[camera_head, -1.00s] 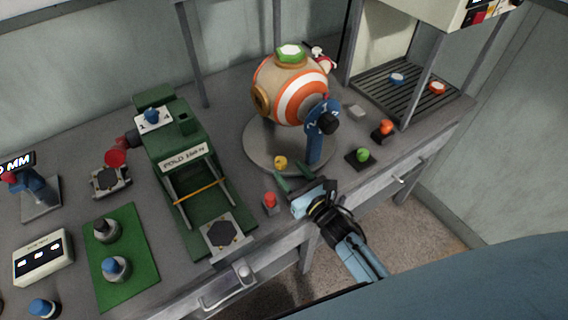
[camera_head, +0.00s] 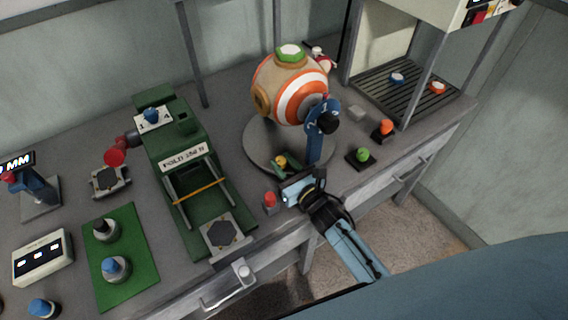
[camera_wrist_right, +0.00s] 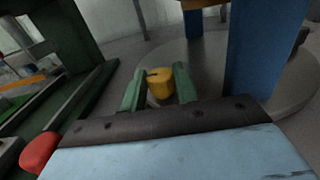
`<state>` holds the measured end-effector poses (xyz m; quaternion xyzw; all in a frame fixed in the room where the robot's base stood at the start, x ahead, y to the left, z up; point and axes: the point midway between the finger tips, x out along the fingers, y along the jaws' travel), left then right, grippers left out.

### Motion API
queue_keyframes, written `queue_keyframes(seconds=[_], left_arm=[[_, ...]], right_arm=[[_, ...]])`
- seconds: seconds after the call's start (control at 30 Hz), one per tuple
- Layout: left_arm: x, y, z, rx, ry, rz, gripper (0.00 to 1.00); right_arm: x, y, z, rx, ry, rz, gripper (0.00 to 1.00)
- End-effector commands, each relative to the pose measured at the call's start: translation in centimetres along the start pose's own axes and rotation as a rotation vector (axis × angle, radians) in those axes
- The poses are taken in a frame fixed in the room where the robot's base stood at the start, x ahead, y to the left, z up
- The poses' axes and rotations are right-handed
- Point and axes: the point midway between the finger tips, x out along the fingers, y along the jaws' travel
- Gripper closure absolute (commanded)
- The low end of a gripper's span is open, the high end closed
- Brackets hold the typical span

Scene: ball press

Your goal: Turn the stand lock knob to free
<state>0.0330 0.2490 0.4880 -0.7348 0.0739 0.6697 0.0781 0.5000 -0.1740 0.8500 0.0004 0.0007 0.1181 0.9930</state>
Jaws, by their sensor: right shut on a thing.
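The stand lock knob appears to be the small yellow knob (camera_head: 280,160) at the front of the round grey stand base (camera_head: 258,158). My right gripper (camera_head: 285,166) reaches it from the front right and is shut on it. In the right wrist view, the green fingers (camera_wrist_right: 161,88) stand on either side of the yellow knob (camera_wrist_right: 160,86), which has a dark mark on its top. The stand's blue post (camera_head: 314,148) rises just right of the gripper and carries a striped orange and white ball (camera_head: 300,95). My left gripper is out of view.
A red button (camera_head: 270,200) stands close left of my right gripper, also low left in the wrist view (camera_wrist_right: 40,152). A green press (camera_head: 185,160) stands further left. Green (camera_head: 362,154) and orange (camera_head: 385,127) knobs stand to the right.

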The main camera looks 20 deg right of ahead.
Motion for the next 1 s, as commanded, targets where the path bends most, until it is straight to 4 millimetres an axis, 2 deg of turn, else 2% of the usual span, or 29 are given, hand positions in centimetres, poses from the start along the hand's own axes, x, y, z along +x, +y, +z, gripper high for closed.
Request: queue_keyframes(seconds=[0.27,0.6,1.0], left_arm=[[0.3,0.0,0.0,0.0,0.0,0.0,0.27],[2.4,0.1,0.2,0.0,0.0,0.0,0.27],[2.5,0.1,0.3,-0.001,-0.001,0.0,0.27]], right_arm=[[0.1,-0.3,0.0,-0.012,-0.005,0.1,0.93],[0.2,-0.7,-0.1,-0.008,-0.007,0.351,0.93],[0.2,-0.7,0.1,0.0,-0.003,0.392,0.93]])
